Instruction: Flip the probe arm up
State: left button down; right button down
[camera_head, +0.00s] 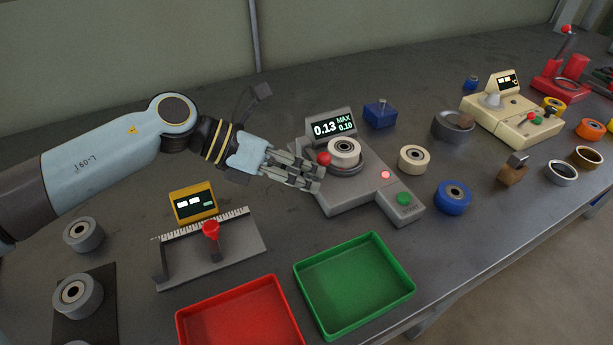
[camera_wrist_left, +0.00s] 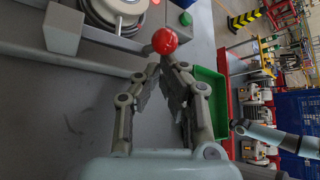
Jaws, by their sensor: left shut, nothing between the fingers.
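The grey measuring device (camera_head: 345,196) stands mid-table. Its display (camera_head: 331,127) reads 0.13, with MAX 0.10. A pale bearing (camera_head: 344,151) sits on its round seat. A red ball knob (camera_head: 323,158), which looks like the end of the probe arm, is at the seat's left side; the lever itself is mostly hidden. My left gripper (camera_head: 317,180) is shut and empty beside the device, just below the knob in the head view. In the left wrist view the red knob (camera_wrist_left: 165,41) lies just beyond the fingertips; contact cannot be told. My right gripper is not visible.
A green tray (camera_head: 354,324) and a red tray (camera_head: 190,318) lie at the front. A cream bearing (camera_head: 415,158) and a blue bearing (camera_head: 453,196) lie right of the device.

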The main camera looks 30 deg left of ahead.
pick_arm(q)
jog(key=shift+r, duration=0.25)
jog(key=shift+w+a+r+n+h+b, duration=0.1)
jog(key=shift+a+r+n+h+b, duration=0.1)
jog(key=shift+r+n+h, duration=0.2)
jog(key=shift+w+a+r+n+h+b, duration=0.1)
jog(key=shift+r+n+h+b, duration=0.05)
jog(key=shift+r+n+h, duration=0.2)
jog(key=w+a+r+n+t+h+b, duration=0.2)
jog(key=w+a+r+n+h+b, duration=0.2)
jog(key=n+h+b, duration=0.4)
jog(key=shift+a+r+n+b, duration=0.4)
jog(key=shift+a+r+n, duration=0.25)
jog(key=shift+a+n, duration=0.7)
jog(key=shift+a, duration=0.1)
jog(key=shift+r, duration=0.1)
